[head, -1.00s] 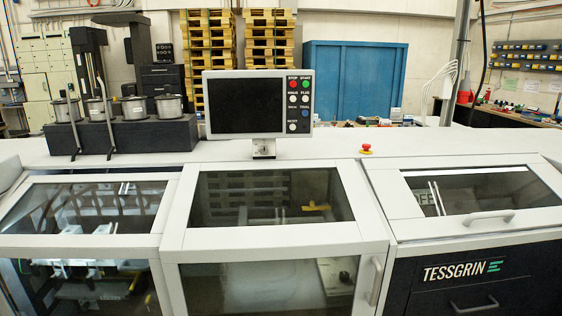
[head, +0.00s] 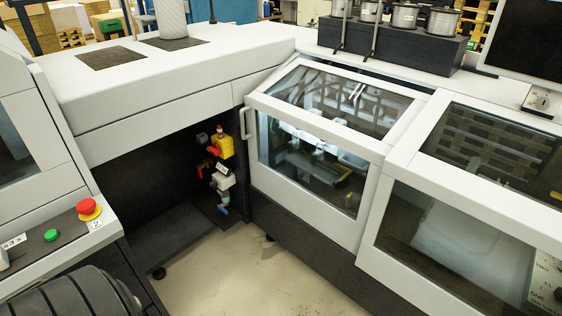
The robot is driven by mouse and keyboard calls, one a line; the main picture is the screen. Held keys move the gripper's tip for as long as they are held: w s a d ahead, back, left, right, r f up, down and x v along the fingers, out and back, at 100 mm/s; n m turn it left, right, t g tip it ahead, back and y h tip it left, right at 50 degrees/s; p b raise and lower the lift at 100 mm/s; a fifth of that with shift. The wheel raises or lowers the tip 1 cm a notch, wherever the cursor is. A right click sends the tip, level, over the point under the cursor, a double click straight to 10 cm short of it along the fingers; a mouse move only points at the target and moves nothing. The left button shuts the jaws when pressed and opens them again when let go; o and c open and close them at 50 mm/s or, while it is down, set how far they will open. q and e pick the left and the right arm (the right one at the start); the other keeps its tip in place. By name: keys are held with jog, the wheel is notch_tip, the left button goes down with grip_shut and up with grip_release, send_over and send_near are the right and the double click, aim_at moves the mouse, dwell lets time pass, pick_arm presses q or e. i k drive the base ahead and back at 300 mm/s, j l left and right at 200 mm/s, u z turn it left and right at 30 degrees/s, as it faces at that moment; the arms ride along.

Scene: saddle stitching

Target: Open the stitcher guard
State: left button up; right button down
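A white-framed guard (head: 320,130) with clear windows stands in the middle of the head view and looks closed. A light vertical handle (head: 246,123) is on its left edge. Stitching parts show dimly through the lower window. Which guard the task means is not labelled; a second windowed guard (head: 405,165) adjoins it on the right and also looks closed. Neither of my grippers is in view.
An open floor patch (head: 225,275) lies before the guard. A recess on the left holds a yellow and red valve unit (head: 222,145). A console with a red emergency button (head: 87,207) and grey ribbed rollers (head: 75,295) stand at lower left. Wire spools (head: 405,14) stand above.

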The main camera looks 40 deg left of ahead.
aim_at(314, 137)
jog(key=u, duration=1.1)
jog(key=i, duration=0.1)
